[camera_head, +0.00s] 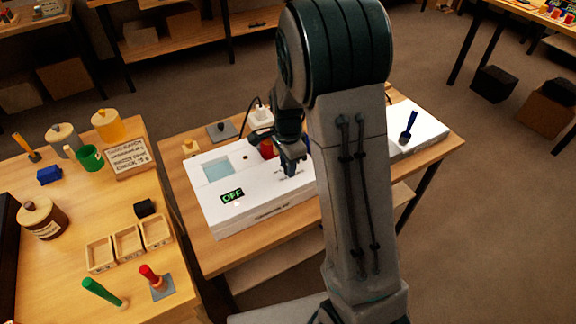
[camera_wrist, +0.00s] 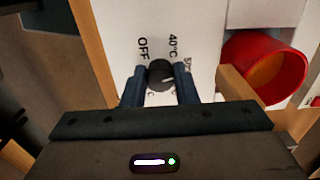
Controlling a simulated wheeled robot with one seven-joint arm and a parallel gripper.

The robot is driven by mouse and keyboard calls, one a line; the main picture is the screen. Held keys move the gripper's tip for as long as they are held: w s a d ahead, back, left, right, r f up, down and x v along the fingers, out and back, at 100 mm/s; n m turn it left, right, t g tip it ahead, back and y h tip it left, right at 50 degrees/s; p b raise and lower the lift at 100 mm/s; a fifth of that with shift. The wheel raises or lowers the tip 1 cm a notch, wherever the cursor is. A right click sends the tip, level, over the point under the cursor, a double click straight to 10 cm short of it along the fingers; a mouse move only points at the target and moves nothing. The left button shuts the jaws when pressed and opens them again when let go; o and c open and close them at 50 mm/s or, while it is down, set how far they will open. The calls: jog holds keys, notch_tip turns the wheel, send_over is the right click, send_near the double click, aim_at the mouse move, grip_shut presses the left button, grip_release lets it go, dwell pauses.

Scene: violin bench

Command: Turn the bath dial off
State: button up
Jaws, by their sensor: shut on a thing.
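The bath dial (camera_wrist: 160,73) is a round black knob with a light pointer mark, on a white panel printed with OFF, 40°C and a partly hidden third label. In the wrist view the pointer lies towards the right, away from the OFF label. My gripper (camera_wrist: 160,88) has its two dark blue fingers on either side of the dial, shut on it. In the head view my gripper (camera_head: 292,165) is over the white bath unit (camera_head: 262,207), and the dial is hidden behind it.
A red cup (camera_wrist: 264,66) stands close right of my gripper in the wrist view. The bath unit has a pale blue window (camera_head: 217,168). A second white box (camera_head: 418,128) with a blue-handled tool is at the right. A cluttered wooden table (camera_head: 75,215) is at the left.

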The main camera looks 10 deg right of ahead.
jog(key=n+b, duration=0.1)
jog(key=n, duration=0.4)
jog(key=shift+n+b, duration=0.3)
jog(key=shift+b, duration=0.1)
jog(key=n+b, duration=0.1)
jog(key=n, duration=0.4)
jog(key=shift+d, duration=0.1)
jog(key=n+b, duration=0.1)
jog(key=n, duration=0.4)
jog(key=shift+d+r+n, duration=0.1)
jog(key=shift+d+n, duration=0.05)
jog(key=shift+n, duration=2.45)
jog(key=o, duration=1)
notch_tip(320, 180, up, 14)
jog(key=shift+f, duration=0.1)
